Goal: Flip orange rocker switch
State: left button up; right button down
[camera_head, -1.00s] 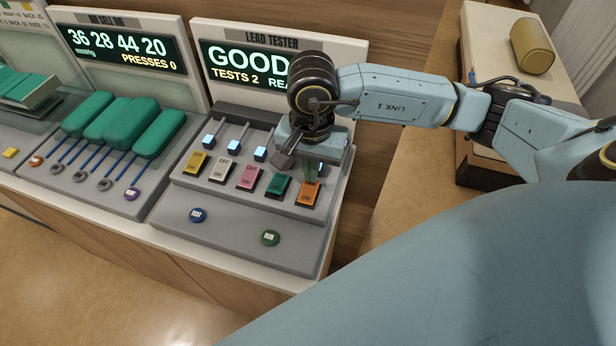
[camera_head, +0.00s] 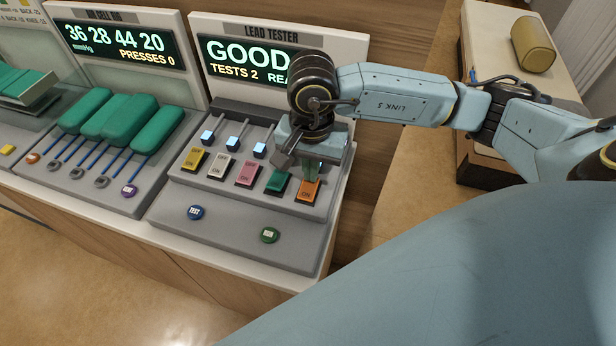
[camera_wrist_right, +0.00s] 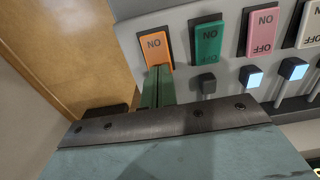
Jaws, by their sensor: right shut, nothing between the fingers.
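The orange rocker switch (camera_head: 308,191) is the rightmost in the row on the lead tester (camera_head: 210,242), and its ON half shows at the near end. It also shows in the right wrist view (camera_wrist_right: 156,47). My right gripper (camera_head: 311,174) is shut and empty, with its green fingers pointing down at the far end of the orange switch. In the right wrist view the closed fingertips (camera_wrist_right: 160,70) cover that end, so the OFF marking is hidden. I cannot tell whether they touch it. My left gripper is not in view.
Green (camera_head: 278,181), pink (camera_head: 248,174), white (camera_head: 220,167) and yellow (camera_head: 193,160) rockers sit to the left. A blue TEST button (camera_head: 195,213) and a green button (camera_head: 270,235) are in front. A rig with green pads (camera_head: 131,116) stands further left.

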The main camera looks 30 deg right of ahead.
jog(key=shift+f+b, duration=0.4)
jog(key=shift+r+p, duration=1.7)
jog(key=shift+r, duration=1.85)
